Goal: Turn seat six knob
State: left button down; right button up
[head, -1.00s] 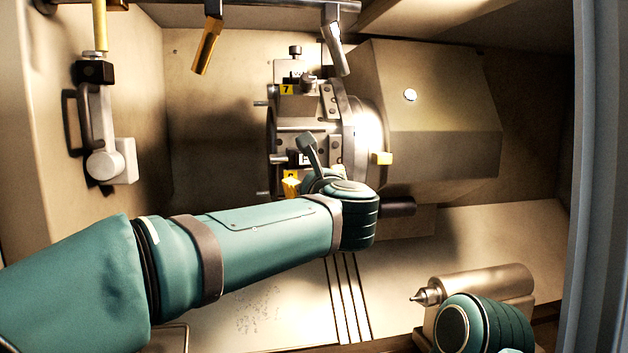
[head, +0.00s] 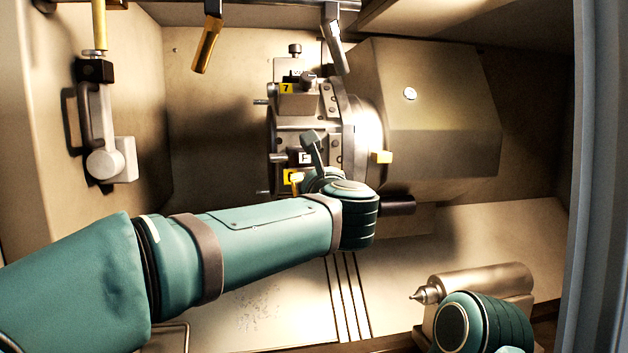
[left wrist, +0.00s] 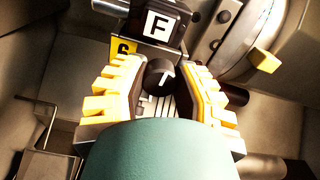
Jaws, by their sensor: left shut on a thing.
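The seat six knob (left wrist: 158,70) is round and black with a white mark on top. It shows in the left wrist view, beside the yellow plate marked 6 (left wrist: 122,48) and in front of the block with the white F label (left wrist: 158,25). My left gripper (left wrist: 162,78) is shut on it, with a yellow-ridged finger on each side. In the head view my left wrist hides the knob. The F label (head: 305,158) shows there above a yellow part (head: 293,177). My right gripper is out of view.
The tool disc carries a yellow 7 plate (head: 286,88) above. The large housing (head: 440,125) stands to its right. Two nozzles (head: 207,50) (head: 334,48) hang overhead. A tailstock with a pointed centre (head: 480,285) is at the lower right. The sloped floor is clear.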

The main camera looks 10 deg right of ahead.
pick_arm(q)
jog(key=m, duration=0.1)
jog(key=m+p, duration=0.1)
jog(key=m, duration=0.2)
jog(key=shift+r, duration=0.25)
jog(key=m+p, duration=0.2)
jog(key=m, duration=0.2)
jog(key=shift+m, duration=0.3)
jog(key=m+p, duration=0.3)
jog(key=m, duration=0.3)
jog(key=shift+r+p, duration=0.1)
jog(key=shift+p, duration=0.3)
jog(key=shift+m+p, duration=0.7)
jog(key=shift+m, duration=0.5)
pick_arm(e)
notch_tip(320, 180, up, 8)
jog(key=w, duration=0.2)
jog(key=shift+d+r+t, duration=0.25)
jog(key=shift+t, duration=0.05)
pick_arm(q)
jog(key=c, duration=0.6)
grip_release()
jog(key=shift+f, duration=0.3)
jog(key=shift+c, duration=0.2)
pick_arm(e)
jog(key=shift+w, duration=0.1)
